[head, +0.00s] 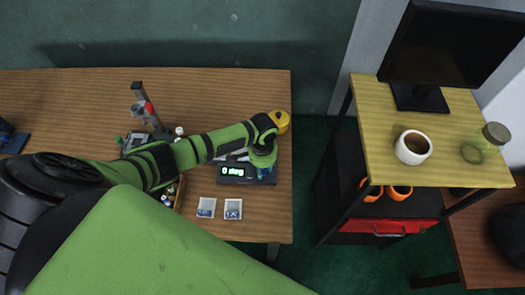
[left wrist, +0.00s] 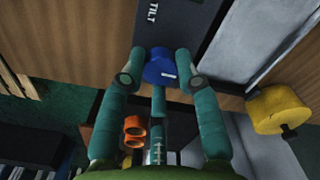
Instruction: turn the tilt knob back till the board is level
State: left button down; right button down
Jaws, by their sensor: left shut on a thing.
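The blue tilt knob (left wrist: 160,68) sits at the edge of a dark panel (left wrist: 180,25) marked TILT, with a white mark on its side. My left gripper (left wrist: 160,76) is shut on the knob, one finger on each side. In the head view, my left gripper (head: 264,168) reaches down over the right end of the dark device, and my arm hides part of it. The device's display (head: 232,171) reads 0 deg. A pale grey board (left wrist: 235,40) lies beside the panel; whether it is level is hard to tell. My right gripper is not in view.
A yellow roll (head: 280,121) stands behind the gripper near the wooden table's right edge. Two small pale cards (head: 206,208) lie in front of the device. A stand (head: 140,105) with a red part is at the left. A side table (head: 440,125) holds a mug and jar.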

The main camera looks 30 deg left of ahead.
aim_at(263, 170)
pick_arm(q)
jog(key=shift+n, duration=0.3)
jog(key=c, duration=0.9)
grip_release()
notch_tip(263, 170, up, 12)
dwell(0.4)
